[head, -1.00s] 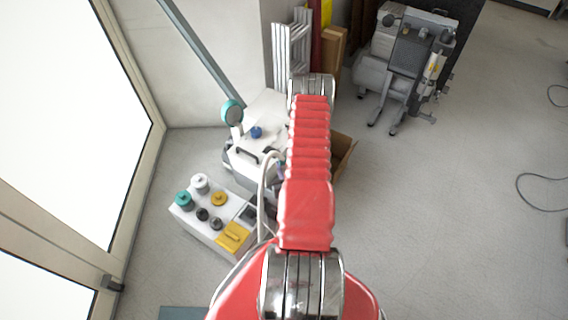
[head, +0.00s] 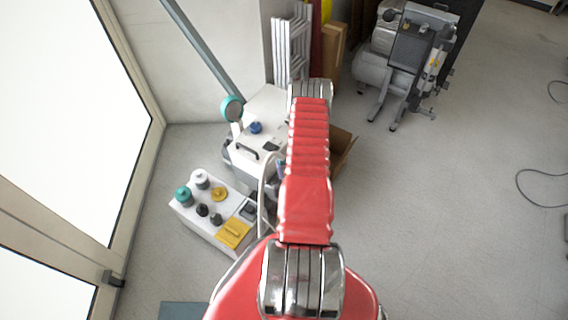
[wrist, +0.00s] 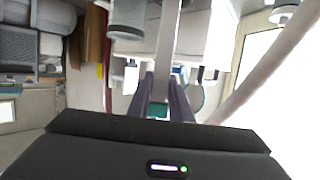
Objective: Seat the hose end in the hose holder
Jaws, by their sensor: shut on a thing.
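My gripper (wrist: 162,100) shows in the wrist view, with two dark fingers closed around a long pale grey piece (wrist: 168,45), which seems to be the hose end. A teal part (wrist: 157,110) lies between the fingers. In the head view my red arm hides the gripper and the held piece. A pale hose (head: 264,185) curves along the left side of my arm; a pale hose (wrist: 262,78) also crosses the right of the wrist view. The white unit (head: 268,108) carries a teal-rimmed round part (head: 232,108) on a post. I cannot tell which part is the hose holder.
A white box (head: 212,217) with several coloured caps stands front left of the unit. A grey compressor (head: 412,50) is at the upper right. A ladder (head: 288,48) and a cardboard box (head: 341,145) are behind my arm. Glazed doors line the left; floor on the right is mostly clear.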

